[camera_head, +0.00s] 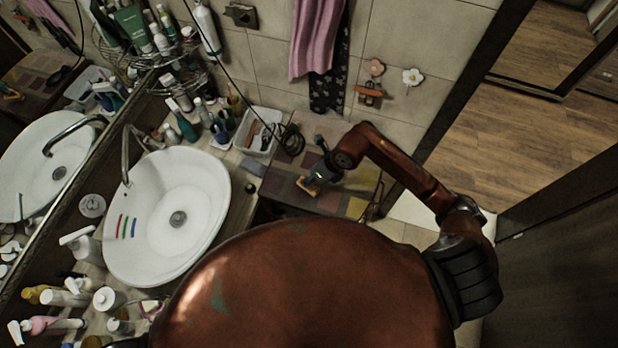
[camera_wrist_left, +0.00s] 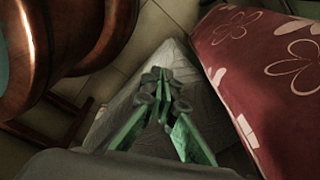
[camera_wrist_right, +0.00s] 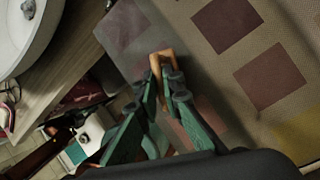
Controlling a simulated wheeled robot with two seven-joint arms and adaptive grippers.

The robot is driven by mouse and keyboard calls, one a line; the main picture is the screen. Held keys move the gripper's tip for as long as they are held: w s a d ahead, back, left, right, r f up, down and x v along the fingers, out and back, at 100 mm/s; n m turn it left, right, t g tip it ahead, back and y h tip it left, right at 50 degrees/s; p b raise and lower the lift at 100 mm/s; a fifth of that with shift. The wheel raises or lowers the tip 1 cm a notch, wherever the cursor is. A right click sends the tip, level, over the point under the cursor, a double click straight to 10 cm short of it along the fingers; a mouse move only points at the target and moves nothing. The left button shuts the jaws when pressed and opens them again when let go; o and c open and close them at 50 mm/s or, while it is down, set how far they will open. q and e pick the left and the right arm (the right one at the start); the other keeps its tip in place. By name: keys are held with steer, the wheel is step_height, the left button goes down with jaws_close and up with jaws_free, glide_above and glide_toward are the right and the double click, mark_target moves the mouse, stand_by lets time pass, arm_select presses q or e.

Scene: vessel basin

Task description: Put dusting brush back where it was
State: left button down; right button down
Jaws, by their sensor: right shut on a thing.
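The dusting brush shows as a light wooden piece (camera_head: 308,186) at the fingertips of my right gripper (camera_head: 318,175), over the checkered brown surface beside the basin. In the right wrist view the wooden piece (camera_wrist_right: 161,63) sits between the green fingertips (camera_wrist_right: 168,82), which are shut on it. The rest of the brush is hidden or too small to make out. I cannot tell whether it touches the surface. My left gripper (camera_wrist_left: 162,82) shows only in the left wrist view, with its fingertips together and nothing seen between them.
The checkered surface (camera_head: 288,213) has bare room around the right gripper. A white bin (camera_head: 254,146) with small items and a coiled black cord (camera_head: 291,141) lie behind it. The white basin (camera_head: 170,245) is at left, with bottles around. A red flowered cloth (camera_wrist_left: 250,70) is near the left gripper.

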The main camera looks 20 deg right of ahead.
steer(key=shift+f, duration=0.3)
steer(key=c, duration=2.3)
jaws_free()
steer(key=shift+o, duration=1.1)
arm_select(q)
steer(key=shift+w, duration=0.8)
steer(key=shift+s+r, duration=0.1)
steer(key=shift+s, duration=0.1)
